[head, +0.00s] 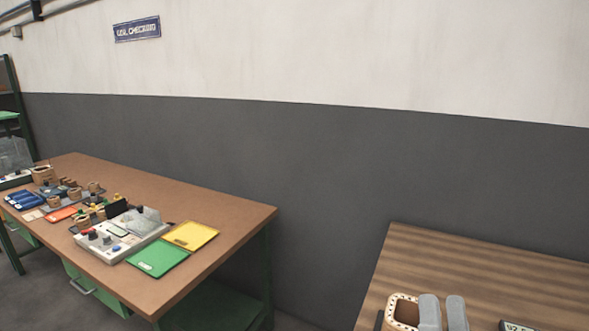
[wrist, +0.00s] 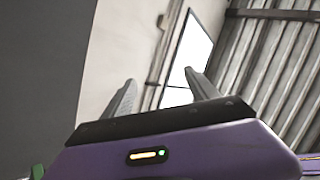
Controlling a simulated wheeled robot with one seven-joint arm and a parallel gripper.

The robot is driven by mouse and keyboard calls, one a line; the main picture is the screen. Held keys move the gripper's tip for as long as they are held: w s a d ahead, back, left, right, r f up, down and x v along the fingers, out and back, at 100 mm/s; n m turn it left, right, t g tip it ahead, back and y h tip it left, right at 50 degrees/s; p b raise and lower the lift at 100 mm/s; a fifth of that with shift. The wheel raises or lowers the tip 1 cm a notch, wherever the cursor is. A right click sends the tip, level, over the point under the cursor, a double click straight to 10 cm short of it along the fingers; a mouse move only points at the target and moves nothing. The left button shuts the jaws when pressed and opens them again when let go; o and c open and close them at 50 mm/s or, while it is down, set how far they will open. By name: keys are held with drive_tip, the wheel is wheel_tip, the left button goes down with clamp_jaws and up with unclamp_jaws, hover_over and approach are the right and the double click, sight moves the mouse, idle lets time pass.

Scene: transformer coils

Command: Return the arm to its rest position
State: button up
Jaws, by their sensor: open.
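My gripper (wrist: 160,76) shows in the wrist view with its two grey fingers apart and nothing between them. It faces the pale wall and the ribbed ceiling, away from any table. The purple gripper body (wrist: 210,152) with a small lit indicator fills the bottom of that view. In the head view two grey rounded upright pieces (head: 429,311) stand at the bottom edge; I cannot tell whether they are my fingers or parts on the table. The rest of my arm is not clearly visible.
A brown workbench (head: 220,215) at left carries coils, a grey test device (head: 120,238), a green tray (head: 158,258) and a yellow tray (head: 192,235). A striped wooden table (head: 480,265) at right has a tan coil frame (head: 402,311) and a small display (head: 516,326). A gap separates the tables.

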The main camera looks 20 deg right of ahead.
drive_tip(key=s+a+f+n+g+y, duration=0.4)
drive_tip(key=s+a+f+n+y, duration=0.1)
drive_tip(key=s+f, duration=0.4)
drive_tip(key=s+a+f+n+g+y, duration=0.5)
drive_tip(key=s+a+f+n+y, duration=0.1)
drive_tip(key=s+f+n, duration=0.3)
drive_tip(key=shift+s+a+f+y, duration=0.25)
drive_tip(key=shift+s+f+y, duration=0.35)
drive_tip(key=shift+s+f, duration=0.2)
